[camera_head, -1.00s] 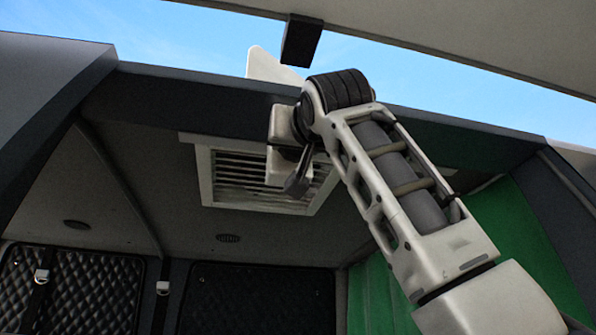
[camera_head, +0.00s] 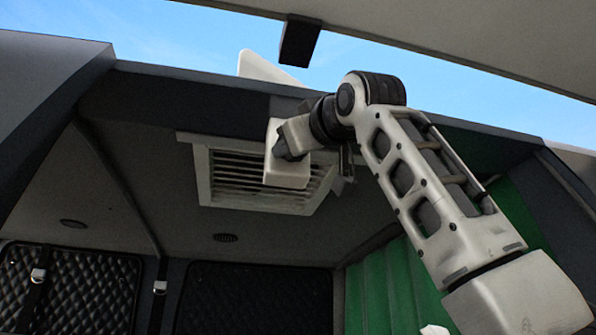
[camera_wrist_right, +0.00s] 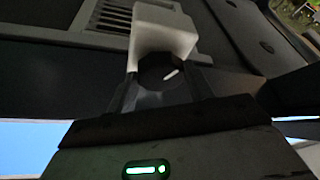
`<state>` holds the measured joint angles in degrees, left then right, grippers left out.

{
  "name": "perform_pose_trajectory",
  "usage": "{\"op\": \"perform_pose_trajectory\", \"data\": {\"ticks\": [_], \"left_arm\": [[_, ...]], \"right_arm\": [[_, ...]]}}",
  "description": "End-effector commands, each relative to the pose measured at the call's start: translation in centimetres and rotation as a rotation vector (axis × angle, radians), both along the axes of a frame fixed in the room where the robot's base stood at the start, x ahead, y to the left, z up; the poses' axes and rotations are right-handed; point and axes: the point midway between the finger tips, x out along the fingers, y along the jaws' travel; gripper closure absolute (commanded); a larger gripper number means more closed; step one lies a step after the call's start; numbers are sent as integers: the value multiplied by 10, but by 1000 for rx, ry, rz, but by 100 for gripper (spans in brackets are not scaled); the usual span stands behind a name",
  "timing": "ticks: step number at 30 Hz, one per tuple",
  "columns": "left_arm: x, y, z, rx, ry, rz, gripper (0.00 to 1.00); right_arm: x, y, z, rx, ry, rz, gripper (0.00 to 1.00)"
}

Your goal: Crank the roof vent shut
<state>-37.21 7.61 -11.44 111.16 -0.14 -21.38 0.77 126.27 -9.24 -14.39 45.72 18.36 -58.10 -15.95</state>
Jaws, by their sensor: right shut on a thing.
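The roof vent (camera_head: 202,172) is a white frame with slats in the van's ceiling. Its white lid (camera_head: 262,67) stands up tilted above the roof edge. A white crank housing (camera_head: 287,174) hangs in front of the slats; it also shows in the right wrist view (camera_wrist_right: 165,32). Below it there is a dark round knob (camera_wrist_right: 160,70) with a white mark. My right gripper (camera_wrist_right: 160,90) is shut on this knob, with a dark finger on each side. In the head view my right wrist partly covers the vent, and the knob is hard to make out. My left gripper is out of view.
A raised tailgate (camera_head: 480,50) with a dark block (camera_head: 299,42) spans the top. Green curtains (camera_head: 385,290) hang at the right. Quilted doors (camera_head: 95,290) close the far end. The space below the vent looks clear.

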Motion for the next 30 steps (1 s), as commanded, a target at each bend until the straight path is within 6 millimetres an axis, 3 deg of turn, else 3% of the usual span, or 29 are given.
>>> {"op": "perform_pose_trajectory", "data": {"ticks": [9, 23, 24, 25, 30], "left_arm": [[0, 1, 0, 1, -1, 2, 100], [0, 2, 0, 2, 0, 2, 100], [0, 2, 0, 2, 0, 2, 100], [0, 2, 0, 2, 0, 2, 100], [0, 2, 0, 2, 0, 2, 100]], "right_arm": [[0, -1, 2, -102, -23, -1, 71], [-1, -1, 2, -113, -26, -1, 71], [-1, -1, 2, -113, -26, -1, 37], [0, -1, 2, -113, -26, -1, 29], [0, -1, 1, -114, -24, -1, 26]]}}
